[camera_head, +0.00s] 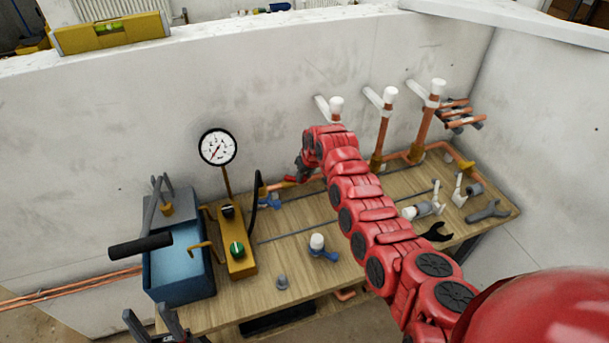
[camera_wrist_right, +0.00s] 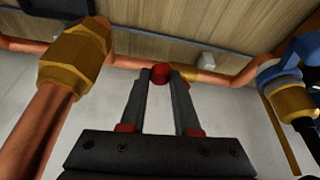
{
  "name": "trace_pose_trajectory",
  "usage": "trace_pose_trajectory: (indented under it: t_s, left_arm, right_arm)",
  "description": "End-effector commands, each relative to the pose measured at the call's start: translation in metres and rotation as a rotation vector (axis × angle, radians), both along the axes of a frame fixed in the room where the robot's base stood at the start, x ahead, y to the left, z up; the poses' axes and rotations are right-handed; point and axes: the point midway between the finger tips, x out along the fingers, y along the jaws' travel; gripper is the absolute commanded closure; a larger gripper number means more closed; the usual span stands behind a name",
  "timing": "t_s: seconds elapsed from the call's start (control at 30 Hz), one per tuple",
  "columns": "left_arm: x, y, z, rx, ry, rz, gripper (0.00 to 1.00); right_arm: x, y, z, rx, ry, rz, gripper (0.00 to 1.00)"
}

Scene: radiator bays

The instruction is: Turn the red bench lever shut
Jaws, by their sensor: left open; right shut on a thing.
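The red bench lever (camera_wrist_right: 160,71) shows in the right wrist view as a small rounded red end between the fingertips. My right gripper (camera_wrist_right: 162,79) is shut on it, with copper pipe just behind. In the head view my right arm reaches across the bench to the back pipes, and its wrist covers most of the lever there, so I cannot tell its angle. My left gripper (camera_head: 160,326) is open and empty at the lower left, in front of the bench.
The wooden bench (camera_head: 290,255) carries a blue pump box (camera_head: 180,268) with a gauge (camera_head: 218,147), a blue-handled valve (camera_head: 322,247) and loose fittings. Copper risers with white caps (camera_head: 390,94) stand along the back wall. A brass fitting (camera_wrist_right: 74,62) is beside my right gripper.

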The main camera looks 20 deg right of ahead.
Motion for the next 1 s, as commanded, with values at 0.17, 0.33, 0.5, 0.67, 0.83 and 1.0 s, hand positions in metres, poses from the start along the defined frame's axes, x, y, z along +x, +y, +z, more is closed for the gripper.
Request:
trace_pose_trajectory:
  t_s: [0.17, 0.33, 0.5, 0.67, 0.83, 1.0]
  left_arm:
    - [0.000, 0.000, -0.001, 0.000, 0.000, 0.000, 0.50]
    - [0.000, 0.000, -0.004, 0.000, 0.000, 0.000, 0.50]
    - [0.000, 0.000, -0.011, 0.000, 0.000, 0.000, 0.50]
    - [0.000, 0.000, -0.027, 0.000, 0.000, 0.000, 0.50]
    - [0.000, 0.000, -0.051, 0.000, 0.000, 0.000, 0.50]
    - [0.000, 0.000, -0.077, 0.000, 0.000, 0.000, 0.50]
  right_arm:
    - [0.000, 0.000, 0.000, 0.000, -0.001, -0.007, 1.00]
    - [-0.001, 0.003, 0.000, 0.001, -0.003, -0.045, 1.00]
    - [-0.005, 0.008, -0.002, 0.002, -0.006, -0.130, 1.00]
    - [-0.009, 0.015, -0.004, 0.001, -0.006, -0.256, 1.00]
    - [-0.014, 0.023, -0.006, 0.001, -0.007, -0.418, 1.00]
    - [-0.017, 0.031, -0.007, 0.001, -0.005, -0.573, 1.00]
